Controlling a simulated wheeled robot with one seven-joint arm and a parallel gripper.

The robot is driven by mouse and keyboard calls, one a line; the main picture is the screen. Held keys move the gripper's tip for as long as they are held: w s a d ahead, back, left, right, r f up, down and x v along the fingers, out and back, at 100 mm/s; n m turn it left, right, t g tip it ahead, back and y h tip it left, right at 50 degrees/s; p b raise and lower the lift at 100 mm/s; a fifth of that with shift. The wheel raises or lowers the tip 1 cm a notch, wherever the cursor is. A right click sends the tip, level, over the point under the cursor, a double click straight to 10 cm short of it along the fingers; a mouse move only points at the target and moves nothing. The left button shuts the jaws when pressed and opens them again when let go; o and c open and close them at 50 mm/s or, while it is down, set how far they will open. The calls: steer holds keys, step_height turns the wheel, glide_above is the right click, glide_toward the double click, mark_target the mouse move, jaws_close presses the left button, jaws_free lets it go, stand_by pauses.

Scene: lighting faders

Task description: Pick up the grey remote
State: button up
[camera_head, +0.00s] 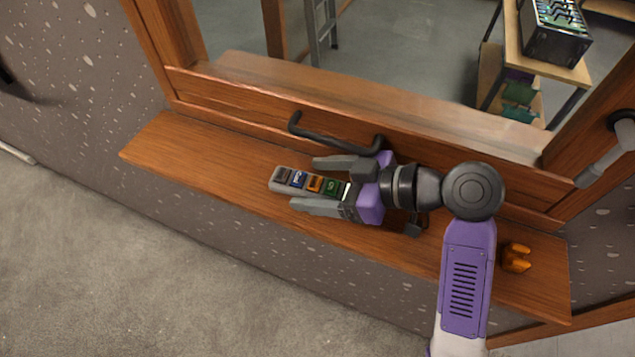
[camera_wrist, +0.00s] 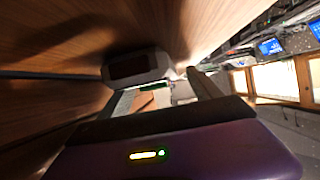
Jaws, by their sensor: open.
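The grey remote (camera_head: 297,179) lies on the wooden ledge (camera_head: 190,152) in the head view, with a row of coloured buttons along its top. Its right part runs between the fingers of my gripper. My gripper (camera_head: 304,184) is open, with one finger on each side of the remote. The remote's left end sticks out past the fingers. In the wrist view, the grey end of the remote (camera_wrist: 137,66) shows ahead of my open gripper (camera_wrist: 160,88). I cannot tell whether either finger touches it.
A dark curved handle (camera_head: 335,143) sits on the wooden frame just behind my gripper. A small orange object (camera_head: 515,257) is on the ledge at right. A dark object (camera_head: 414,226) is partly hidden beside my wrist. The ledge's left end is clear.

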jaws_close()
steer(key=shift+b, duration=0.6)
